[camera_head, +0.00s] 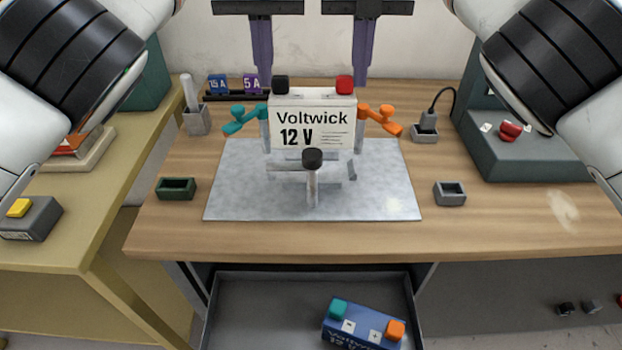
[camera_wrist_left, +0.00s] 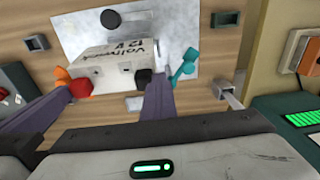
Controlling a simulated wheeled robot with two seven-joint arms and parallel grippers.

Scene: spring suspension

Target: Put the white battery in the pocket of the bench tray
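The white battery (camera_head: 338,132), marked Voltwick 12 V, stands upright at the back of the grey metal plate (camera_head: 240,200). It has a black and a red terminal on top. A teal clamp (camera_head: 243,121) is at its left and an orange clamp (camera_head: 383,120) at its right. No pocket is clearly visible; the battery hides what is under it. My left gripper (camera_head: 262,84) is just behind the black terminal and my right gripper (camera_head: 362,82) behind the red one. Both are seen edge-on; contact is unclear. The battery also shows in the left wrist view (camera_wrist_left: 108,68).
A black-knobbed post (camera_head: 312,160) stands before the battery. A blue battery (camera_head: 362,328) lies in an open drawer (camera_head: 250,300) below. A green holder (camera_head: 176,188) and grey holder (camera_head: 450,194) flank the plate. A dark stand (camera_head: 525,160) is at right. The front plate corners are clear.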

